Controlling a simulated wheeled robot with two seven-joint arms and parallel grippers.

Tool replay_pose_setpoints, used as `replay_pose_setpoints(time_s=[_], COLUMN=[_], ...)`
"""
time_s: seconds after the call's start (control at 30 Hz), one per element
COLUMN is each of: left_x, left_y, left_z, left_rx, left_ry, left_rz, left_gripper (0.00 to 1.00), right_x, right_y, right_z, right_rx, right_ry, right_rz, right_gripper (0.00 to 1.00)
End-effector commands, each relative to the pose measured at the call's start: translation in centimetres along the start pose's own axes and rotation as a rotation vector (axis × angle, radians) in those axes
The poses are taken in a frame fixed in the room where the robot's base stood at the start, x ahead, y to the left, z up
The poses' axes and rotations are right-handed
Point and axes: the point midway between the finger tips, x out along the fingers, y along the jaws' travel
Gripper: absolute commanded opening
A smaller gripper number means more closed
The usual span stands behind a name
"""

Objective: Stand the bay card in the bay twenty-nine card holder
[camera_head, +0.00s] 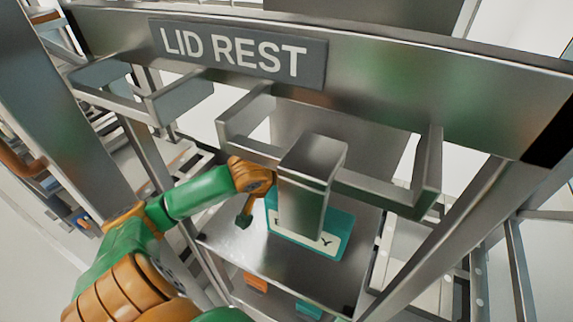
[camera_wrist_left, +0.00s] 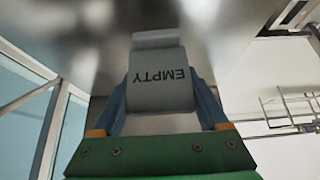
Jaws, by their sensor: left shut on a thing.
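A teal card (camera_head: 338,232) with a white strip shows in the head view, its lettering partly covered by a metal block (camera_head: 305,180) in front of it. An E-like letter and a Y show at the strip's ends. My left gripper (camera_head: 250,200) is at the card's left side. In the left wrist view, my left gripper (camera_wrist_left: 160,98) is shut on a grey-looking card (camera_wrist_left: 160,75) lettered EMPTY, upside down, between its two fingers. I cannot tell whether the card touches the shelf or block. No number twenty-nine is readable. My right gripper is not in view.
A metal beam with a LID REST sign (camera_head: 238,50) crosses above, with metal brackets (camera_head: 385,190) jutting below it. A metal shelf (camera_head: 285,268) lies under the card. An orange item (camera_head: 255,283) and a teal item (camera_head: 308,309) sit lower down. Slanted posts flank the shelf.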

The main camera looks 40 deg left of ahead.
Motion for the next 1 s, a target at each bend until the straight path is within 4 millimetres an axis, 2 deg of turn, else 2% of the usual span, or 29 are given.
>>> replay_pose_setpoints(time_s=[0.1, 0.23, 0.6, 0.63, 0.67, 0.7, 0.9, 1.0], left_x=[1.7, 3.5, 4.0, 3.9, 3.9, 3.9, 3.9, 3.2], left_y=[0.9, 0.8, 0.8, 0.8, 0.8, 0.8, 0.8, 0.8], left_z=[0.6, 1.9, 2.2, 2.1, 2.1, 2.1, 2.1, 1.9], left_rx=[0.002, 0.004, 0.005, 0.005, 0.005, 0.005, 0.005, 0.006], left_ry=[-0.004, -0.004, -0.003, -0.002, -0.002, -0.003, -0.002, -0.001], left_rz=[0.002, 0.0, 0.0, 0.0, 0.0, 0.0, 0.0, 0.001], left_gripper=[0.19, 0.19, 0.19, 0.85, 0.93, 1.0, 1.0, 1.0], right_x=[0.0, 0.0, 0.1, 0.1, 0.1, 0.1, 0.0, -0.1], right_y=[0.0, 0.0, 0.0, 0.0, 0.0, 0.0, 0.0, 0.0], right_z=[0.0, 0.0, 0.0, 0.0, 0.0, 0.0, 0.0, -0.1], right_rx=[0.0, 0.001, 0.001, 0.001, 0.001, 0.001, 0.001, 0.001], right_ry=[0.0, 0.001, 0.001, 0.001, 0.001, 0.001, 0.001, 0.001], right_rz=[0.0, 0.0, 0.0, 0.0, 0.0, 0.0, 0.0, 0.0], right_gripper=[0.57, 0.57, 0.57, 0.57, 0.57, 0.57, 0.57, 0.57])
